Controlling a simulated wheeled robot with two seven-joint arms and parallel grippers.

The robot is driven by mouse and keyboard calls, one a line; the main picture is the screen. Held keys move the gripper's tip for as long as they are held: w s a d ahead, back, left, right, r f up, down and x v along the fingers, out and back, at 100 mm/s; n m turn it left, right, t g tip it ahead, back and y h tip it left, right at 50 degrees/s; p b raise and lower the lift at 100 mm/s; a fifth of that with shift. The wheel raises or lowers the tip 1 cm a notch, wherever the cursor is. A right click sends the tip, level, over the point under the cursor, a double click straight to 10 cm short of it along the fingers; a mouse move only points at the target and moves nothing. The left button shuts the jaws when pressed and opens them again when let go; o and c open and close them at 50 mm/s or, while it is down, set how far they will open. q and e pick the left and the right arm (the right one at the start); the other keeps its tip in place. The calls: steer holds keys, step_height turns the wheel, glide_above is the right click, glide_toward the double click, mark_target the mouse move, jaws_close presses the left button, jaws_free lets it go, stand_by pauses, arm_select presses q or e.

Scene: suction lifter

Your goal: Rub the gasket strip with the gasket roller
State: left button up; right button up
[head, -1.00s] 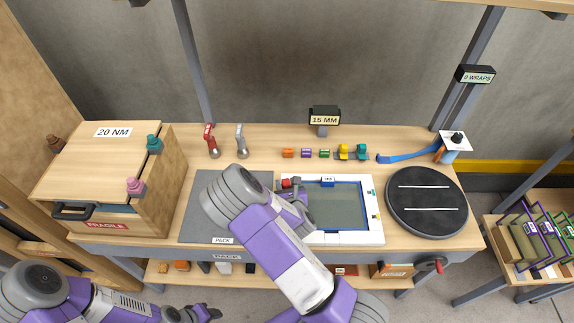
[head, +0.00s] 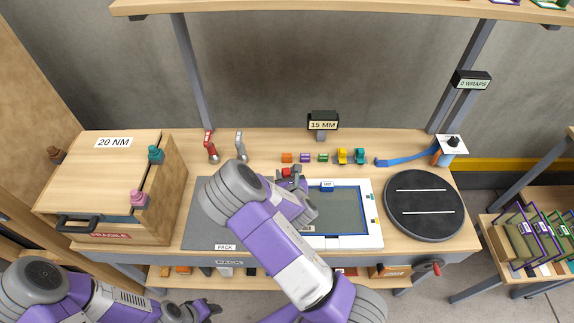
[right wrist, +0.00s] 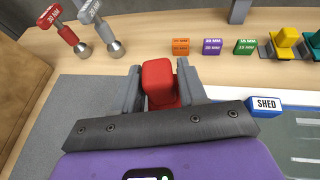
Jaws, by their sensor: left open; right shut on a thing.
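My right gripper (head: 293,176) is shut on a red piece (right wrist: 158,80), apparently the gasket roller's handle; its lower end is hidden. It is above the back left corner of a white-framed panel (head: 372,232). A blue strip (head: 367,208), apparently the gasket strip, runs around the panel's greenish glass. My right arm hides its left side, and I cannot tell whether the roller touches it. My left gripper (head: 210,310) is open and empty at the bottom left, away from the panel.
Small coloured blocks (head: 305,158) line the bench behind the panel, with red (head: 209,146) and grey (head: 240,146) tools left of them. A black turntable (head: 425,225) is close on the right. A wooden box (head: 165,215) stands left of the grey PACK mat (head: 205,235).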

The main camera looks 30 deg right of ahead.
mark_target(286, 171)
steer(key=shift+r+p, duration=0.95)
steer(key=shift+r, duration=0.6)
steer(key=shift+a+f+b, duration=0.25)
steer(key=shift+b, duration=0.05)
steer(key=s+a+f+n+y+b, duration=0.1)
steer(key=a+f+y+b, duration=0.1)
steer(key=a+b, duration=0.3)
steer(key=s+a+f+n+y+b, duration=0.1)
steer(key=a+f+n+y+b, duration=0.1)
steer(key=a+b, duration=0.3)
steer(key=a+f, duration=0.1)
steer(key=a, duration=0.1)
steer(key=shift+s+a+f+n+t, duration=0.3)
steer(key=shift+f+t, duration=0.1)
